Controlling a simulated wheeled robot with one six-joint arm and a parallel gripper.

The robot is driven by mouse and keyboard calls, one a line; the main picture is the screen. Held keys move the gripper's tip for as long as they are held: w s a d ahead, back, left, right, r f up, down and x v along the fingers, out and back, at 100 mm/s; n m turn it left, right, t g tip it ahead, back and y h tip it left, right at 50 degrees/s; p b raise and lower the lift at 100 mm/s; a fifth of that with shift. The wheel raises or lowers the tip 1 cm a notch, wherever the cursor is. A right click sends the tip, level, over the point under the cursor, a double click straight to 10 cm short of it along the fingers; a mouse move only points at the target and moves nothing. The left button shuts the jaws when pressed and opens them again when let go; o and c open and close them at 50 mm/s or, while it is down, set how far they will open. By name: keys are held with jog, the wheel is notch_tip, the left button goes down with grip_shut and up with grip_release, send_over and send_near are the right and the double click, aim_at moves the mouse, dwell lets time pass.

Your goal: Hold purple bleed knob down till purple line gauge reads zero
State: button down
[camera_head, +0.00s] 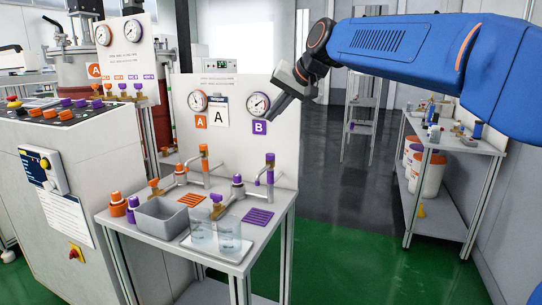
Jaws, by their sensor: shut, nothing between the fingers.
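The purple line gauge (257,104) is a round white dial on the right of the white back panel, above a purple B tag (259,127). Its needle is too small to read. Below it, a pipe with purple bands (270,168) rises from the bench. A purple-topped fitting (238,181) and a small purple knob (216,198) sit on the pipework to its left; I cannot tell which is the bleed knob. My gripper (274,117) is shut and empty, pointing down in front of the panel's right edge, beside the gauge and well above the knobs.
The bench (267,236) holds a grey basin (160,217), two clear beakers (228,236) on a white tray, and orange and purple caps at left. Orange-tagged pipes stand beside the purple line. A control cabinet is at left, shelving (452,146) at right, with open green floor between.

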aim_at(273, 155)
jog(key=shift+f, duration=4.25)
jog(key=shift+f, duration=0.2)
jog(key=shift+f, duration=0.25)
jog(key=shift+f, duration=0.55)
dwell(0.8)
jog(key=shift+r, duration=0.2)
dwell(0.8)
jog(key=shift+r, duration=0.8)
